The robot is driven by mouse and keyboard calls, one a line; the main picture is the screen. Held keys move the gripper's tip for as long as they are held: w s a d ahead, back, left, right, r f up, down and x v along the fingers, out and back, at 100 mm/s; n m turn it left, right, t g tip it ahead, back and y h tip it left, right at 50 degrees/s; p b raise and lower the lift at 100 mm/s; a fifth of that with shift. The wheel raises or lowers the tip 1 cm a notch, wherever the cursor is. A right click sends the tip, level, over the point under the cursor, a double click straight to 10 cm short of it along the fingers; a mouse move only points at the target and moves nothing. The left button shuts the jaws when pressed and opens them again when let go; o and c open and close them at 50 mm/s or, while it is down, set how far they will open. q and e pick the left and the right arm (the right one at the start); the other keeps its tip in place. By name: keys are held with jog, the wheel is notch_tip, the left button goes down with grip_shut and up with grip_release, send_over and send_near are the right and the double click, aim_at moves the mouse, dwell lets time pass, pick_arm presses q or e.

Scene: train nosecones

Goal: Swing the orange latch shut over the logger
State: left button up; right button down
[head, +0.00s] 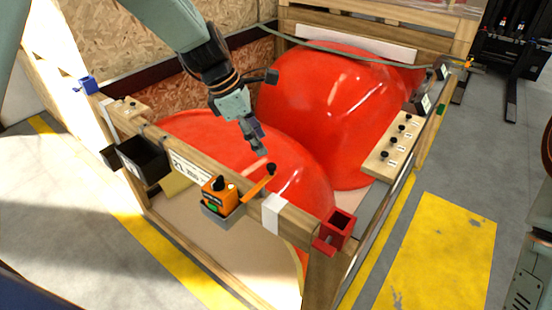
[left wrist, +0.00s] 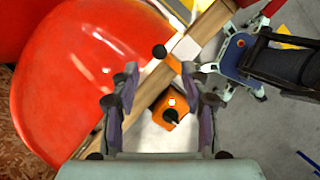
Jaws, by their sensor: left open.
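The orange latch (head: 257,187) is a thin bar with a black knob (head: 271,168) at its free end. It points away from the orange logger (head: 219,196), over the inner side of the crate's front rail, so the logger's top is uncovered. The logger sits in a grey holder on that rail. My left gripper (head: 256,140) is open and empty above the red nosecone, just beyond the knob. In the left wrist view, the logger (left wrist: 170,113) shows between the spread fingers (left wrist: 160,88), with the latch knob (left wrist: 159,51) ahead.
Red nosecones (head: 325,100) fill the wooden crate. The front rail (head: 250,188) also carries a black bin (head: 142,158) and a red open holder (head: 335,231). A block with black knobs (head: 392,147) lies on the right side. Space above the rail is free.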

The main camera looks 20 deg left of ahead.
aim_at(271, 166)
pick_arm(q)
jog(key=x, duration=0.3)
jog(key=b+x, duration=0.1)
jog(key=x, duration=0.3)
jog(key=shift+s+a+f, duration=0.1)
jog(key=shift+a+f, duration=0.1)
jog(key=shift+f, duration=0.2)
jog(key=shift+a+f, duration=0.1)
jog(key=shift+a, duration=0.05)
jog(key=shift+d, duration=0.25)
jog(key=c, duration=0.4)
jog(key=shift+a, duration=0.1)
grip_shut()
